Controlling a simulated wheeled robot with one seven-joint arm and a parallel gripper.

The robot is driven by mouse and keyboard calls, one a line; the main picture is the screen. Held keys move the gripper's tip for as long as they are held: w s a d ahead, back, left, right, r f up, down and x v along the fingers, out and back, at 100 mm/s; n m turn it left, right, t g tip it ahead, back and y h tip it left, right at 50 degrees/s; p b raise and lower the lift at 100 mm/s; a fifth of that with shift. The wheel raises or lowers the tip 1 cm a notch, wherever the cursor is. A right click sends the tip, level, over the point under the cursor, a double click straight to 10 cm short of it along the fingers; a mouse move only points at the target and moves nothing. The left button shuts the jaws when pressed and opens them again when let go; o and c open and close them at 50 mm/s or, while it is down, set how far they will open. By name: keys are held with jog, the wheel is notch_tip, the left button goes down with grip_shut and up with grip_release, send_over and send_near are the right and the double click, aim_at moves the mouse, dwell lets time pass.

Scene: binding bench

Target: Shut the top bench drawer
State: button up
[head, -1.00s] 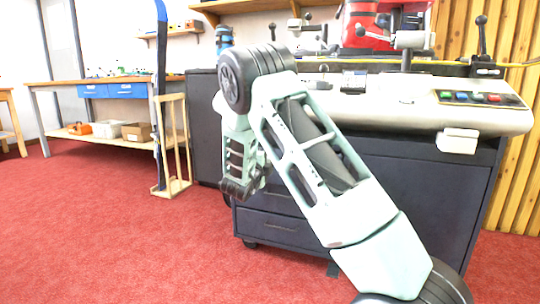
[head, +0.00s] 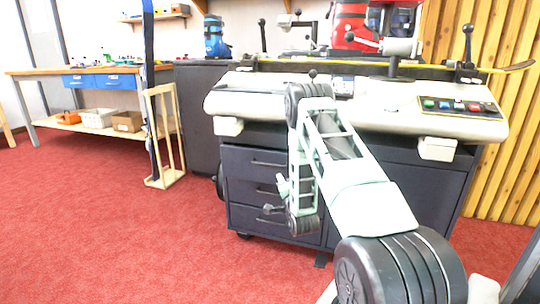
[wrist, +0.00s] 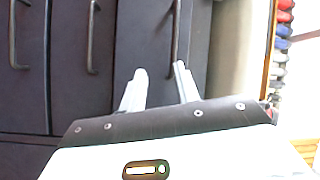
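The dark bench cabinet has a stack of drawers. The top drawer (head: 243,160) is under the beige machine bed, with a dark bar handle. In the wrist view the stack appears sideways, with the top drawer (wrist: 150,50) rightmost and its handle (wrist: 175,45) beside my right fingertip. That front looks nearer than the others; how far it stands out is hard to tell. My gripper (head: 283,187) is in front of the drawers, partly hidden by my arm. In the wrist view my gripper (wrist: 161,72) has two pale fingers apart, with nothing between them. Contact with the drawer is unclear.
The beige machine bed (head: 365,105) overhangs the drawers, with a white block (head: 228,126) under its left end. A wooden rack (head: 165,140) stands left of the cabinet. A workbench with blue drawers (head: 100,82) is farther left. Red carpet (head: 90,220) is open at left.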

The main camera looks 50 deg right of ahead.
aim_at(274, 162)
jog(key=s+a+t+y+p, duration=0.3)
jog(key=s, duration=0.4)
jog(key=b+x, duration=0.4)
jog(key=x, duration=1.3)
jog(key=shift+w+d, duration=0.15)
jog(key=shift+w, duration=0.05)
grip_shut()
jog(key=d, duration=0.1)
jog(key=w+d+b, duration=0.1)
jog(key=d, duration=0.1)
jog(key=shift+w+d, duration=0.2)
jog(key=shift+d, duration=0.1)
jog(key=shift+d+r, duration=0.1)
jog(key=shift+d, duration=0.05)
